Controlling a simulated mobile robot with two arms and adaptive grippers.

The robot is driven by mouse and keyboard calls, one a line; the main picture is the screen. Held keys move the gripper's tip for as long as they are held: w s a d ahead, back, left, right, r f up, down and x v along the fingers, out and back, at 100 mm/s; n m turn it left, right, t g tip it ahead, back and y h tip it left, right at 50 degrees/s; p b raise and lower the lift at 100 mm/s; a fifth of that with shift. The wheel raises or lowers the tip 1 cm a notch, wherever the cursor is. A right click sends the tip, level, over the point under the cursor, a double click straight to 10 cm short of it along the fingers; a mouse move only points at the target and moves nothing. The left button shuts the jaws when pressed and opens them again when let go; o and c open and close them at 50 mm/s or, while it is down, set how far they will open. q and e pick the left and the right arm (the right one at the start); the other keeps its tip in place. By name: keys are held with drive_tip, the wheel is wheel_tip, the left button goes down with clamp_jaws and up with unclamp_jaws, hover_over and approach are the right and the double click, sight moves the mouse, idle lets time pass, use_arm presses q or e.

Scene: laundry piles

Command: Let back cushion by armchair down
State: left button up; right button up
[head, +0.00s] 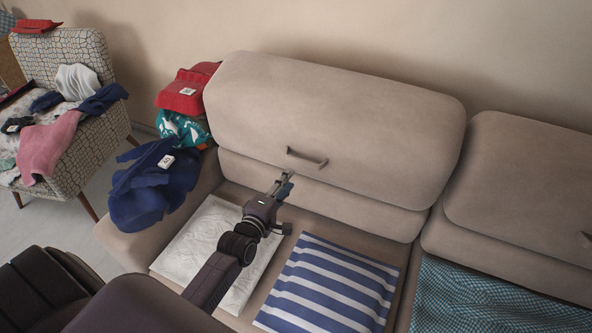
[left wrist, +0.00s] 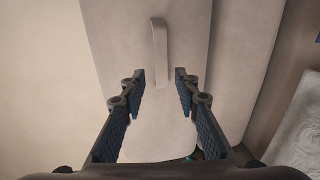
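The back cushion (head: 335,120) on the armchair side is a large beige sofa back, leaning upright against the wall. It has a bar handle (head: 307,158) low on its front. My left gripper (head: 283,183) is in front of the cushion, just left of and below the handle in the head view. In the left wrist view the gripper (left wrist: 160,78) is open, its two fingers apart with nothing between them. The handle (left wrist: 160,52) stands just beyond the fingertips, in line with the gap. The patterned armchair (head: 100,150) is at the far left. My right gripper is not in view.
A white quilted piece (head: 195,245), a striped cloth (head: 330,285) and a teal checked cloth (head: 490,300) lie on the sofa seat. Blue clothes (head: 150,190) and red clothes (head: 188,90) lie on the sofa's left arm. A second back cushion (head: 530,180) stands at right.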

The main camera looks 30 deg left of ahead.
sight(302, 163)
use_arm(q)
drive_tip(key=shift+w+a+f+b, duration=0.1)
drive_tip(key=shift+w+f+b, duration=0.2)
drive_tip(key=shift+w+b, duration=1.2)
drive_tip(key=shift+w+a+f+b, duration=0.1)
drive_tip(key=shift+w+f+b, duration=0.5)
drive_tip(key=shift+w, duration=1.65)
drive_tip(key=shift+w+a+f+b, duration=0.1)
drive_tip(key=shift+w+b, duration=1.25)
drive_tip(key=shift+w, duration=0.5)
drive_tip(key=shift+r, duration=0.1)
drive_tip(key=c, duration=0.7)
clamp_jaws()
drive_tip(key=shift+s+f, duration=0.15)
drive_tip(key=shift+f, duration=0.05)
